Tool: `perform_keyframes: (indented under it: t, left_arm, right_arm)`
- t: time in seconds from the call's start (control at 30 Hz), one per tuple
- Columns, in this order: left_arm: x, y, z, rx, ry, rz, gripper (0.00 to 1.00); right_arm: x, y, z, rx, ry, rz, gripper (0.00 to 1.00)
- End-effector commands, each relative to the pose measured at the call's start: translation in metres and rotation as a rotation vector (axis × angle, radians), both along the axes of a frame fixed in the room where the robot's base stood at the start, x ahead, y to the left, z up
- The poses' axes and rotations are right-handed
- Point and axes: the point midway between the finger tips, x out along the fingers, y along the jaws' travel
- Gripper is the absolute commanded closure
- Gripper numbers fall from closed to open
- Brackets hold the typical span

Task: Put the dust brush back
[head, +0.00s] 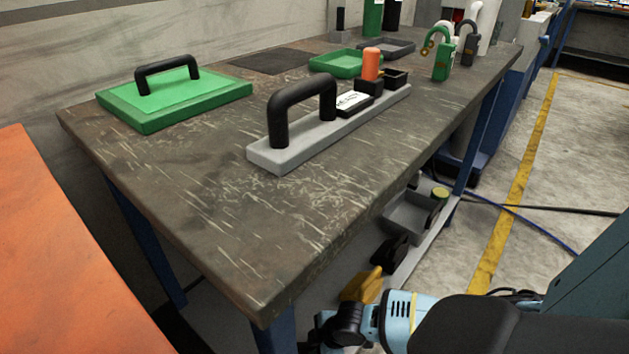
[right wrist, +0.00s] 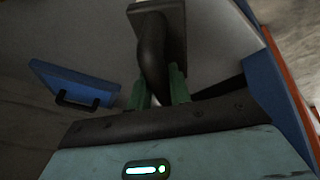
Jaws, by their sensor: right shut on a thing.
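In the right wrist view my right gripper (right wrist: 159,88) is shut on a dark curved handle (right wrist: 152,55). The handle joins a dark rectangular plate or head (right wrist: 178,14) at the top of that view. It may be the dust brush, but the dim picture does not show bristles. In the head view my right arm reaches in low from the right, beside the workbench's front edge. Its gripper and the held thing are not visible there. My left gripper is in neither view.
The workbench (head: 190,165) carries a grey bar with a black handle (head: 275,158), a green plate (head: 150,125), trays and padlocks. A lower shelf (head: 412,262) holds a grey tray (head: 405,213). The wrist view shows a blue panel (right wrist: 85,80) with a black handle.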

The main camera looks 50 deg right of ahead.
Motion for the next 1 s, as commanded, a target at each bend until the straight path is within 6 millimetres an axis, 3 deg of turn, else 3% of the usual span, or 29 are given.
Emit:
perform_keyframes:
  t: [0.03, 0.17, 0.57, 1.0]
  left_arm:
    - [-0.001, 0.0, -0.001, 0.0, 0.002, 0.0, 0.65]
    - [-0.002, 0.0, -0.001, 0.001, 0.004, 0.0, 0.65]
    - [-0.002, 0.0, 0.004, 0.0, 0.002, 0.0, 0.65]
    - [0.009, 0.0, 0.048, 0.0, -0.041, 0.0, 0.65]
  right_arm:
    - [0.0, 0.0, -0.001, 0.0, 0.0, 0.0, 0.77]
    - [0.0, 0.0, 0.0, 0.0, 0.0, 0.0, 0.6]
    - [-0.001, -0.001, 0.007, -0.001, -0.001, 0.001, 0.59]
    - [-0.031, -0.015, 0.082, -0.001, -0.004, 0.001, 0.59]
